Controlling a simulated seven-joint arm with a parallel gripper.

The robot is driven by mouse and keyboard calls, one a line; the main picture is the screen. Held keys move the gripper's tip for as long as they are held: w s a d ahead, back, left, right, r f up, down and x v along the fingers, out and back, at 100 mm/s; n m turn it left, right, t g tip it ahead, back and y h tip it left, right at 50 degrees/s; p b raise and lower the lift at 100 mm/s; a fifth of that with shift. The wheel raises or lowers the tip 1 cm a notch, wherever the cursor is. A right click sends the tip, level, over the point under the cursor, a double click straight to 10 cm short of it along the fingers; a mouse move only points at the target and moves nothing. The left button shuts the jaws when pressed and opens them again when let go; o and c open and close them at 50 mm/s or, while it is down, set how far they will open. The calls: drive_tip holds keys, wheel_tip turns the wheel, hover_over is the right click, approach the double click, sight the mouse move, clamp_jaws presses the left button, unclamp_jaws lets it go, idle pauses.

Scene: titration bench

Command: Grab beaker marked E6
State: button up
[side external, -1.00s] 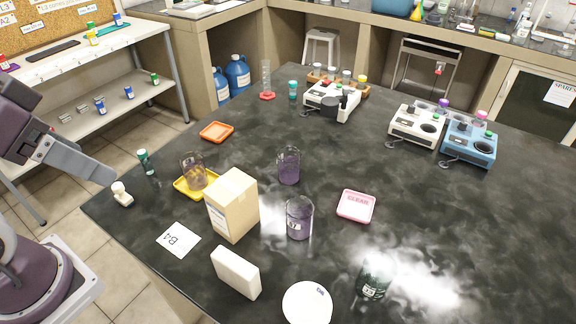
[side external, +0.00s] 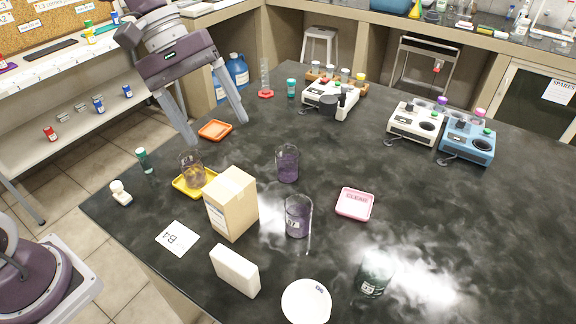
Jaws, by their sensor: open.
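My gripper (side external: 215,128) is open and empty, fingers pointing down, in the picture just above the orange tray (side external: 215,130) at the upper left of the bench. Several beakers stand upright on the bench. One beaker (side external: 192,168) is on a yellow tray (side external: 182,187), partly behind the box. A beaker with purple contents (side external: 287,165) stands near the middle. Another purple one (side external: 298,217) in front of it has a small white label. A dark green beaker (side external: 374,277) with a label stands at the lower right. I cannot read E6 on any label with certainty.
A tan cardboard box (side external: 232,204) and a white block (side external: 235,270) stand upright near the beakers. A pink tray (side external: 355,204), a white round dish (side external: 306,302) and a B4 card (side external: 178,238) lie around them. Instruments (side external: 468,143) stand farther back. The right side is mostly clear.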

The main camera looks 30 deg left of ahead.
drive_tip(key=w+f+n+h, duration=0.4)
drive_tip(key=w+f+n, duration=0.1)
drive_tip(key=w+f, duration=0.35)
drive_tip(key=n+t+h, duration=0.1)
drive_tip(key=n+h, duration=0.3)
drive_tip(key=n, duration=0.2)
approach(297, 167)
drive_tip(key=shift+s+d+f, duration=0.2)
drive_tip(key=shift+d+f, duration=0.05)
drive_tip(key=shift+f, duration=0.1)
drive_tip(key=x, duration=0.4)
drive_tip(key=w+x, duration=0.1)
drive_tip(key=x, duration=0.2)
drive_tip(key=shift+f, duration=0.2)
drive_tip(key=shift+a+r, duration=0.1)
drive_tip(key=c, duration=1.5)
